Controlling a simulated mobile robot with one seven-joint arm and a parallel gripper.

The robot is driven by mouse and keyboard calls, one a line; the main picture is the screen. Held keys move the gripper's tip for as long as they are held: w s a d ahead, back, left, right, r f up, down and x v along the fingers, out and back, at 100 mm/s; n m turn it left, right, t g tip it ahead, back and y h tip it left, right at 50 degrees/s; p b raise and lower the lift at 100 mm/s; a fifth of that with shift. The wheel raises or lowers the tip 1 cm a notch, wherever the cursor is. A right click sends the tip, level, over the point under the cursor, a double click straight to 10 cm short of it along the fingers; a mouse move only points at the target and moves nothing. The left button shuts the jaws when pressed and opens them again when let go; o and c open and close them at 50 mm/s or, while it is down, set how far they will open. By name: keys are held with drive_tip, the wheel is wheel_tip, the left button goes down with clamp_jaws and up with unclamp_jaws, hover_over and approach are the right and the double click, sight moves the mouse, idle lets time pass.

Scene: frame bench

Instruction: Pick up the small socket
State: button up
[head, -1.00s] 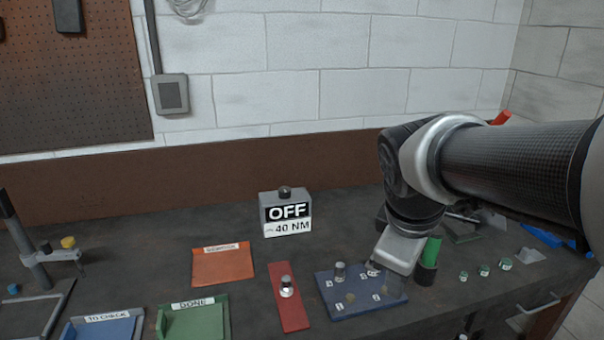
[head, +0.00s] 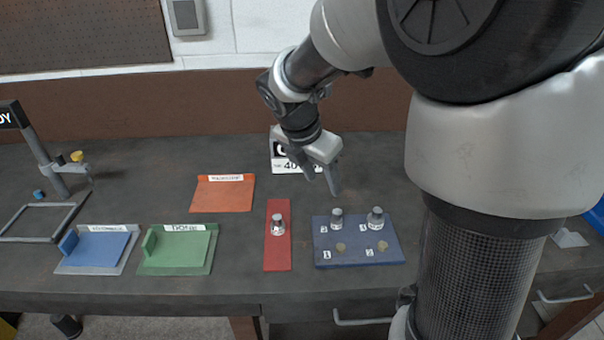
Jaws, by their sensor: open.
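A blue board (head: 358,256) on the bench holds two silver sockets in its back row. The left socket (head: 337,217) looks slimmer than the right socket (head: 376,217). A third socket (head: 278,226) stands upright on a red strip (head: 277,256). I cannot read any size markings, so which one is the small socket is not certain. My gripper (head: 322,178) is open and empty, pointing down above the bench behind the blue board and apart from all sockets.
An orange tray (head: 223,197), a green "DONE" tray (head: 178,258) and a blue tray (head: 101,246) lie to the left. A stand (head: 62,180) with a frame is at far left. My arm blocks the right side. Bare bench lies between the orange tray and stand.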

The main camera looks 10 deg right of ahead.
sight(336, 213)
drive_tip(key=b+x, duration=0.2)
drive_tip(key=x, duration=1)
drive_tip(key=shift+s+a+f, duration=0.1)
drive_tip(key=shift+f, duration=0.05)
drive_tip(key=x, duration=0.1)
drive_tip(key=b+x, duration=0.1)
drive_tip(key=x, duration=0.2)
drive_tip(key=shift+s+d+f, duration=0.2)
drive_tip(key=shift+d+f, duration=0.05)
drive_tip(key=shift+f, duration=0.05)
drive_tip(key=shift+w+d+f, duration=0.15)
drive_tip(key=shift+f, duration=0.15)
drive_tip(key=c, duration=1.1)
